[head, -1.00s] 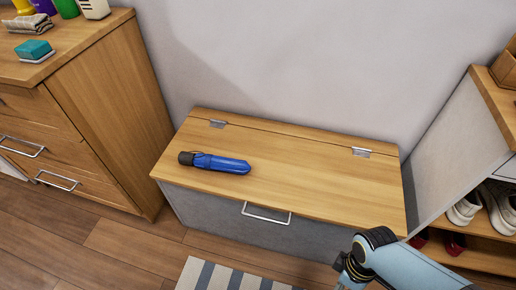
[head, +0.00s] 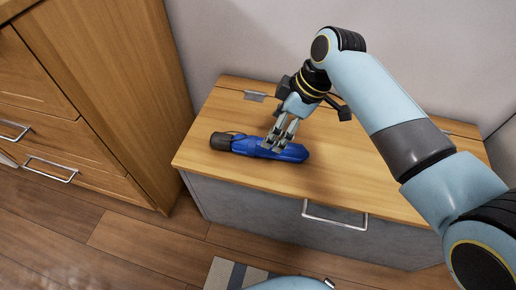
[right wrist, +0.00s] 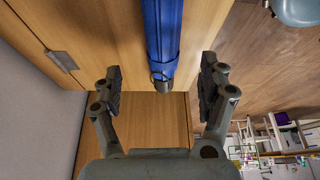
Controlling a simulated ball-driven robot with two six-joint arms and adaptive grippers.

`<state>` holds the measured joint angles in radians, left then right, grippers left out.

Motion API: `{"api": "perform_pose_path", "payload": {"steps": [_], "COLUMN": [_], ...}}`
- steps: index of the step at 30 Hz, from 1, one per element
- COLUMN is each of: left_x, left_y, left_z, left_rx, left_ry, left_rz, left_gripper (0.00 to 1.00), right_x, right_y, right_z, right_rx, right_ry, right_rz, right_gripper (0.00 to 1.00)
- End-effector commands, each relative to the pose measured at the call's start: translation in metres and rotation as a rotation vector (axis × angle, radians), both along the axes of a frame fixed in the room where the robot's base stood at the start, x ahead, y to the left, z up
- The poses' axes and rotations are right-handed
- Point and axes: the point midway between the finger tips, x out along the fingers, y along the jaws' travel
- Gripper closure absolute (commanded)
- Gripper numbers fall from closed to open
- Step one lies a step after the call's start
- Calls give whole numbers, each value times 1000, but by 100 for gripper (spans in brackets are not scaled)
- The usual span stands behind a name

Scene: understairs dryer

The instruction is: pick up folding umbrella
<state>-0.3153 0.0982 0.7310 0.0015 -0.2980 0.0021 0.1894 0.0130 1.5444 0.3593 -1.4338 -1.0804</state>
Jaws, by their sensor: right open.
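The blue folding umbrella (head: 262,148) with a dark handle lies on the wooden lid of the low chest, handle to the left in the head view. My right gripper (head: 280,140) is over the right part of the umbrella, fingers pointing down. In the right wrist view the umbrella (right wrist: 161,40) runs between the two fingers, with bare gaps on both sides. The right gripper (right wrist: 160,85) is open there and not closed on it. My left gripper does not show in the head view.
The chest lid (head: 350,180) is otherwise bare, with a metal hinge (head: 255,96) at the back and a handle (head: 335,215) on its front. A wooden drawer cabinet (head: 110,100) stands to the left. A wall is behind. A striped rug (head: 228,272) lies in front.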

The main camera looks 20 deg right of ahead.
Motion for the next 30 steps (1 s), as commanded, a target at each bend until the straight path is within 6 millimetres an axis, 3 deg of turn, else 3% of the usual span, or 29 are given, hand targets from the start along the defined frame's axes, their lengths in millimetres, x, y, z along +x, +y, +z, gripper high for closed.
{"api": "perform_pose_path", "payload": {"steps": [3,11,18,26,30], "left_x": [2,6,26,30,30], "left_y": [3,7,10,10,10], "left_z": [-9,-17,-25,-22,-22], "left_rx": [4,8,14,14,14], "left_ry": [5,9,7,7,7], "left_rz": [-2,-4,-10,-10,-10], "left_gripper": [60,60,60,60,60], "right_x": [3,7,12,13,13], "right_y": [7,17,31,32,32], "right_z": [-23,-45,-77,-77,-77], "right_rx": [-1,0,-2,-3,-2], "right_ry": [5,3,5,1,1], "right_rz": [-1,-1,-1,-1,-1], "right_gripper": [24,24,24,24,38]}}
